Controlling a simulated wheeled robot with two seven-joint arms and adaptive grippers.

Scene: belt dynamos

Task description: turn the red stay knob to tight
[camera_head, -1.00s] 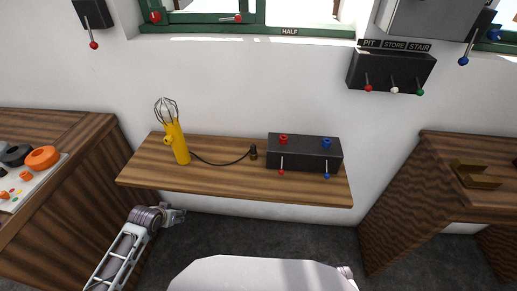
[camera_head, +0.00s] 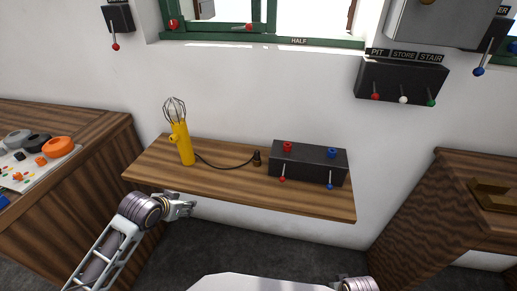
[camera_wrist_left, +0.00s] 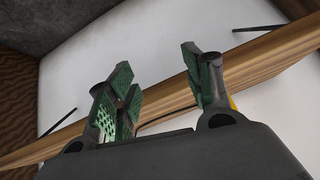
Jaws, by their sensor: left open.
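A red knob (camera_head: 173,24) sits on the green window frame at the upper left of the head view. A red-tipped lever (camera_head: 248,27) lies on the sill to its right; I cannot tell any tight marking. My left gripper (camera_head: 188,207) is in front of the wall shelf's near edge, well below and apart from the window. In the left wrist view the left gripper (camera_wrist_left: 165,92) has its green-padded fingers spread, with nothing between them. The red knob does not show there. My right gripper is not in view.
The wooden shelf (camera_head: 225,188) holds a yellow caged lamp (camera_head: 182,145) with a cord and a black box (camera_head: 309,163) with red and blue knobs and levers. A switch box (camera_head: 400,82) hangs at right. Wooden desks (camera_head: 90,185) stand at both sides.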

